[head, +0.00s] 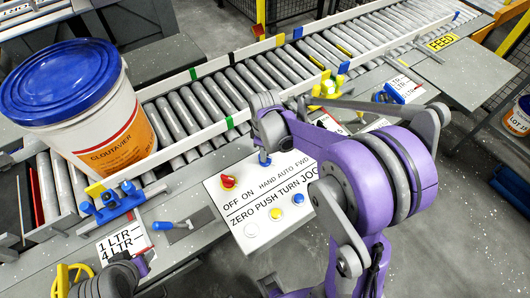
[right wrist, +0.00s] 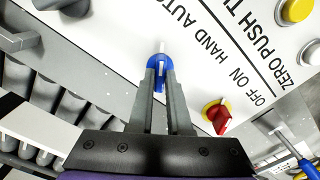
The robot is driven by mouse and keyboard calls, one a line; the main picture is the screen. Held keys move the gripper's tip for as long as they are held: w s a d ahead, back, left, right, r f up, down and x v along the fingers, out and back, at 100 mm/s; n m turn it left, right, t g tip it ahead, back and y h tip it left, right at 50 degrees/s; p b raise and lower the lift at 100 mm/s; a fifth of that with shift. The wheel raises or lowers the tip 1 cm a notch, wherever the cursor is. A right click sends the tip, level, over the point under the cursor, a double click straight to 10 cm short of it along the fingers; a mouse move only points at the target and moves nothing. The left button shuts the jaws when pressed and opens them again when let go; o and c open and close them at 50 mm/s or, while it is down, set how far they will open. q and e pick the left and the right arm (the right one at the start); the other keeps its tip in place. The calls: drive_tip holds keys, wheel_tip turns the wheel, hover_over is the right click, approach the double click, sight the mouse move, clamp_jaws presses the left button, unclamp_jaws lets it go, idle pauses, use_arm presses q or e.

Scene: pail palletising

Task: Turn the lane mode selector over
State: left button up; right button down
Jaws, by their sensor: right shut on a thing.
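The control panel (head: 252,222) is a white box with printed labels, tilted across the head view. A blue selector knob with a white pointer line sits by the HAND AUTO label; it shows in the right wrist view (right wrist: 160,62) and peeks out under my right gripper in the head view (head: 264,160). My right gripper (right wrist: 161,85) is shut on this blue knob, one finger on each side. The white line runs roughly along the fingers. In the head view my right arm and hand cover much of the knob. My left gripper is not in view; only part of the left arm shows at bottom left.
A red knob (head: 228,182) on a yellow plate sits by OFF ON, close to the blue one. Yellow, blue and white buttons line the panel's lower edge. A blue-lidded pail (head: 92,120) stands on the roller conveyor (head: 262,88) at left. A blue-handled tool (head: 170,226) lies nearby.

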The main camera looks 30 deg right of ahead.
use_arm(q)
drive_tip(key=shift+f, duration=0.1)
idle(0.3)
use_arm(e)
drive_tip(key=m+b, duration=0.1)
drive_tip(key=m, duration=0.2)
drive_tip(key=m+b, duration=0.1)
drive_tip(key=m, duration=0.2)
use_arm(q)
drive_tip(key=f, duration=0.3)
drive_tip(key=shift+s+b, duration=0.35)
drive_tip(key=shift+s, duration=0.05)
use_arm(e)
drive_tip(key=m, duration=0.4)
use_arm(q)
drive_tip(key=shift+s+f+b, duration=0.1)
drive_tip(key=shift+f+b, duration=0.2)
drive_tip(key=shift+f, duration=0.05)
use_arm(e)
drive_tip(key=shift+m, duration=1.9)
drive_tip(key=c, duration=0.9)
unclamp_jaws()
drive_tip(key=shift+o, duration=0.2)
